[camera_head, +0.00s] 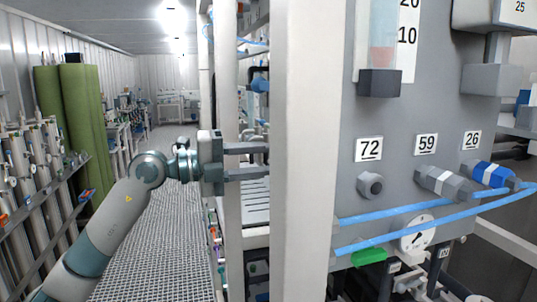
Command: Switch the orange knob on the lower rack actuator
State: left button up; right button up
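My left gripper (262,161) comes in from the left at mid-height. Its two grey fingers point right and are apart, with nothing between them. The fingertips end at the left edge of the wide white post (302,150); I cannot tell whether they touch it. I cannot make out the orange knob or the lower rack actuator for certain. The wide post hides part of the rack behind it. My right gripper is not in view.
A grey panel (400,140) with labels 72, 59 and 26 stands at the right, with blue tubes (400,225) across its lower part. A rack of grey cylinders (35,165) and green rolls (75,110) stand at the left. The grated aisle (165,240) between is clear.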

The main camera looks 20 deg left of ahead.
pick_arm(q)
jog(key=shift+r, duration=0.1)
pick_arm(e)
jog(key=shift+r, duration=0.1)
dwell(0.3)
pick_arm(q)
jog(key=o, duration=1.1)
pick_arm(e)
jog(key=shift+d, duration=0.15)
pick_arm(q)
jog(key=shift+a, duration=0.15)
pick_arm(e)
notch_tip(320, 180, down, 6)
jog(key=b, duration=0.6)
pick_arm(q)
jog(key=shift+b+v, duration=0.7)
jog(key=shift+v, duration=7.9)
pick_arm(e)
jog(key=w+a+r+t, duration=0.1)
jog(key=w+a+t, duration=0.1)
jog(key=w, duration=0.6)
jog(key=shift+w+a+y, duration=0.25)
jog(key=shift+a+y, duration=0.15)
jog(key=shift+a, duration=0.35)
